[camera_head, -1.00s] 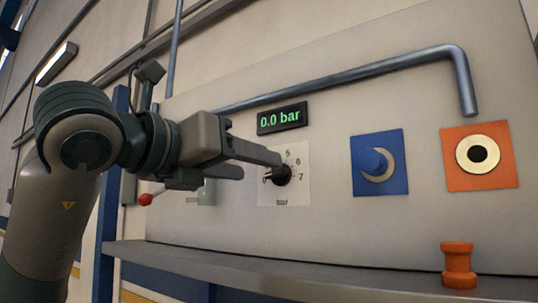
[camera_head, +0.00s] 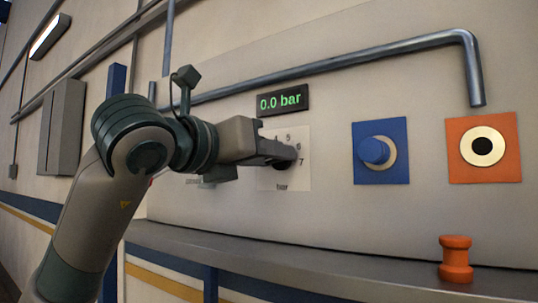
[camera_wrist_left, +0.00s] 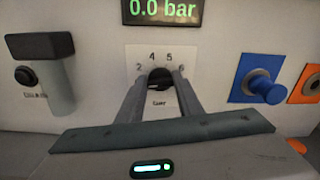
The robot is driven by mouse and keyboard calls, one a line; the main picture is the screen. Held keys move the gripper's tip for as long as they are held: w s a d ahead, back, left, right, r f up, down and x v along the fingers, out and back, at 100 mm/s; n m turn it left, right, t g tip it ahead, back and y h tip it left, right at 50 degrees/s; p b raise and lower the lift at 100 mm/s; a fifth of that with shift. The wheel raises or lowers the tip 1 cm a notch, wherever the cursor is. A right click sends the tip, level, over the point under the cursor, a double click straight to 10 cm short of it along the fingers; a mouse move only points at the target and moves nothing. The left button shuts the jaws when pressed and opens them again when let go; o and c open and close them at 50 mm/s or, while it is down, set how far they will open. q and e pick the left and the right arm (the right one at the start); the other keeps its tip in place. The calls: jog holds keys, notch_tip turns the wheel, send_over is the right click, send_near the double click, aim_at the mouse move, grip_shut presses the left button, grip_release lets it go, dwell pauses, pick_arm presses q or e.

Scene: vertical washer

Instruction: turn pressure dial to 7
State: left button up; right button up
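The pressure dial is a black knob (camera_wrist_left: 161,78) on a white plate (camera_head: 270,174) with printed numbers around it and "bar" below. In the left wrist view it sits between the two fingertips of my left gripper (camera_wrist_left: 160,84), one on each side. I cannot tell whether the fingers press on it. In the head view my left gripper (camera_head: 291,156) reaches the dial from the left and covers most of the knob. The knob's pointer is hidden. The black display (camera_head: 283,101) above reads 0.0 bar in green. My right gripper is in neither view.
Right of the dial are a blue plate with a blue knob (camera_head: 375,151) and an orange plate with a round socket (camera_head: 483,147). An orange spool-shaped part (camera_head: 455,259) stands on the grey ledge (camera_head: 330,262). A grey pipe (camera_head: 370,55) runs above.

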pick_arm(q)
jog(key=m+b, duration=0.3)
jog(key=m, duration=0.6)
jog(key=m+b, duration=0.4)
jog(key=m, duration=0.5)
jog(key=m+b, duration=0.4)
jog(key=m, duration=0.6)
jog(key=shift+s+d+f, duration=0.15)
jog(key=shift+f, duration=0.2)
jog(key=m+p, duration=0.1)
jog(key=m, duration=0.5)
jog(key=shift+f, duration=0.1)
jog(key=m+p, duration=0.1)
jog(key=m, duration=0.4)
jog(key=shift+f+p, duration=0.1)
jog(key=shift+p, duration=0.25)
jog(key=shift+m, duration=0.5)
jog(key=shift+f, duration=0.1)
